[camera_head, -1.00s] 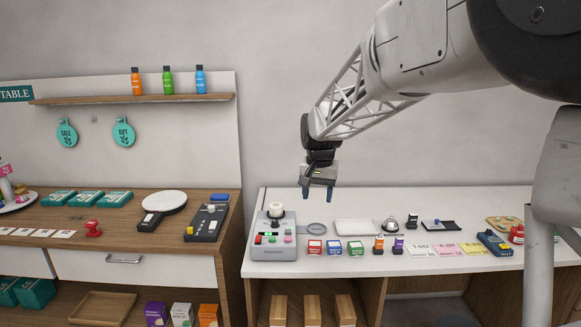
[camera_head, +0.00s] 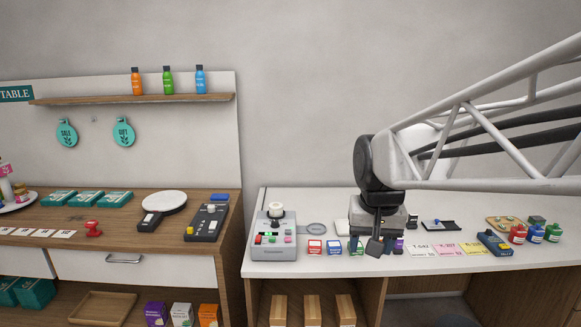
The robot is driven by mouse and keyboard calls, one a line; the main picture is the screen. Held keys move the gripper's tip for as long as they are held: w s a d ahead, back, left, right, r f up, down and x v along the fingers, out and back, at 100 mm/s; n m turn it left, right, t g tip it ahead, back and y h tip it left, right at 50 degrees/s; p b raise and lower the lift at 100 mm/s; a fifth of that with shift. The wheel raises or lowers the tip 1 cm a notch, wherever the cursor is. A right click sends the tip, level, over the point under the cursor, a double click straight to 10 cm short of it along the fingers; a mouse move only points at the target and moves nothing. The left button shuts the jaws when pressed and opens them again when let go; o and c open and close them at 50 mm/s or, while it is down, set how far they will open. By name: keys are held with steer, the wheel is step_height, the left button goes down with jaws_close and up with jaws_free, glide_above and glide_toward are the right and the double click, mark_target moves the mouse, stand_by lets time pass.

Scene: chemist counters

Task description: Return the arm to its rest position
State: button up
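My gripper (camera_head: 370,244) is at right of centre, over the white right-hand counter (camera_head: 470,264). It points down, with its dark fingers apart and nothing seen between them. Its grey body and the black wrist hide the tray and the bell behind them. The fingers overlap the small bottles and the green box in the picture; I cannot tell the gap between them.
A grey machine (camera_head: 273,254) stands at the counter's left end. Small boxes (camera_head: 315,247), coloured cards (camera_head: 447,250), a blue card terminal (camera_head: 494,243) and red, blue and green bottles (camera_head: 537,233) line the front. The wooden left counter (camera_head: 110,236) is separate.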

steer(key=s+d+f, duration=0.1)
steer(key=s+f, duration=0.2)
steer(key=s, duration=0.6)
steer(key=s+d+f+n, duration=0.1)
steer(key=s+d+f, duration=0.1)
steer(key=s, duration=0.6)
steer(key=shift+s+f+t, duration=0.3)
steer(key=shift+s+f, duration=0.1)
steer(key=shift+f, duration=0.15)
